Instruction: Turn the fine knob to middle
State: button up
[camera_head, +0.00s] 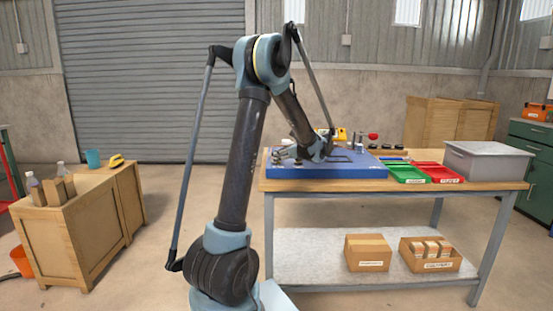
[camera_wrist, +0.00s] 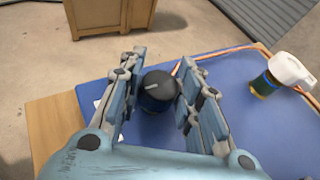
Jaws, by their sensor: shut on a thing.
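The blue panel (camera_head: 350,178) of the unit lies on the workbench; it also fills much of the wrist view (camera_wrist: 260,125). A round black knob (camera_wrist: 158,84) with a short white line on its top stands on the panel near its edge; I take it to be the fine knob. My gripper (camera_wrist: 163,60) points down with one finger on each side of the knob, shut on it. The fingers partly hide the knob's sides. In the head view my gripper (camera_head: 289,152) is at the panel's left part, and the knob cannot be made out there.
A white-capped part (camera_wrist: 290,70) and a copper-coloured pipe (camera_wrist: 212,52) are on the panel. Green (camera_head: 407,173) and red (camera_head: 440,174) trays and a grey bin (camera_head: 487,163) stand to the right on the bench. A wooden cabinet (camera_head: 72,235) stands apart at left.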

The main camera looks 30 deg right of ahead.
jog(key=o, duration=1.1)
jog(key=v, duration=1.2)
jog(key=shift+w+d, duration=0.1)
jog(key=shift+d, duration=0.05)
